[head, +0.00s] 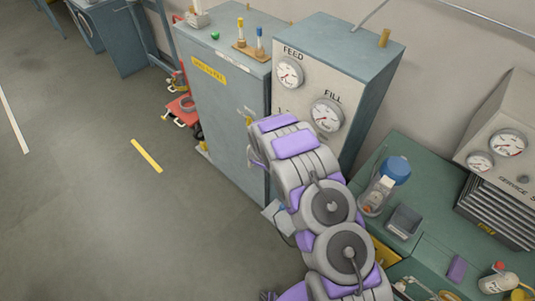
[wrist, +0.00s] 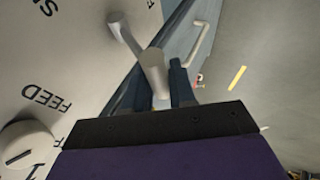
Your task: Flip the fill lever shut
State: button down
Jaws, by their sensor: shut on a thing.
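In the wrist view, a pale grey lever (wrist: 153,68) stands out from a round pivot (wrist: 118,18) on the light panel (wrist: 60,60). My gripper (wrist: 165,78) is shut on the free end of this lever, with dark fingers on either side. The lever's own label is not readable here. In the head view, the panel's FILL gauge (head: 327,115) and FEED gauge (head: 289,73) show on the grey-blue cabinet (head: 365,60). My arm hides my gripper and the lever there.
In the wrist view a knob (wrist: 28,145) sits beside the word FEED, and a bent grey handle (wrist: 201,38) is beyond the fingers. Open floor (head: 90,200) lies left.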

jog(key=shift+w+r, duration=0.1)
jog(key=shift+w, duration=0.05)
jog(key=c, duration=1.4)
grip_release()
jog(key=shift+d, duration=0.1)
jog(key=o, duration=0.4)
jog(key=shift+w+f, duration=0.1)
jog(key=shift+f, duration=0.1)
jog(key=shift+r, duration=0.1)
jog(key=shift+s+r, duration=0.35)
jog(key=shift+s, duration=0.2)
jog(key=b+v, duration=0.1)
jog(key=v, duration=1.5)
jog(key=shift+r, duration=0.1)
